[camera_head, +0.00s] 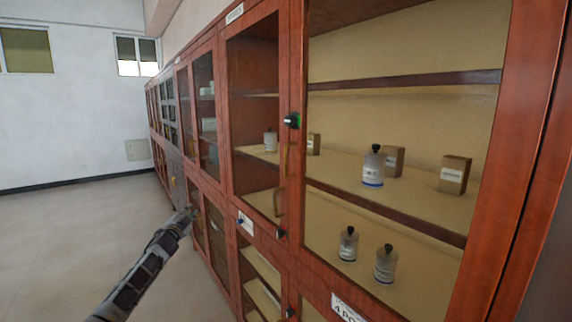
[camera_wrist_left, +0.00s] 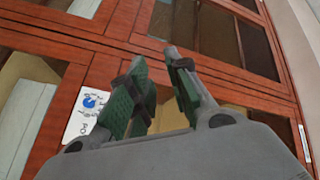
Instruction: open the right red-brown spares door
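A row of red-brown glazed cabinets runs along the right in the head view. Brass-coloured handles (camera_head: 279,202) show at the neighbouring door's edge. A small label (camera_head: 235,13) sits above; its text is too small to read, so I cannot tell which door is the spares door. My left gripper (camera_head: 189,214) is beside the lower cabinet fronts. In the left wrist view its green-padded fingers (camera_wrist_left: 155,61) are apart with nothing between them. My right gripper is not in view.
Bottles (camera_head: 373,166) and small boxes (camera_head: 454,174) stand on shelves behind the glass. Lower cabinets carry white labels (camera_head: 246,222), one with a blue mark in the left wrist view (camera_wrist_left: 88,112). The pale floor (camera_head: 60,240) to the left is clear.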

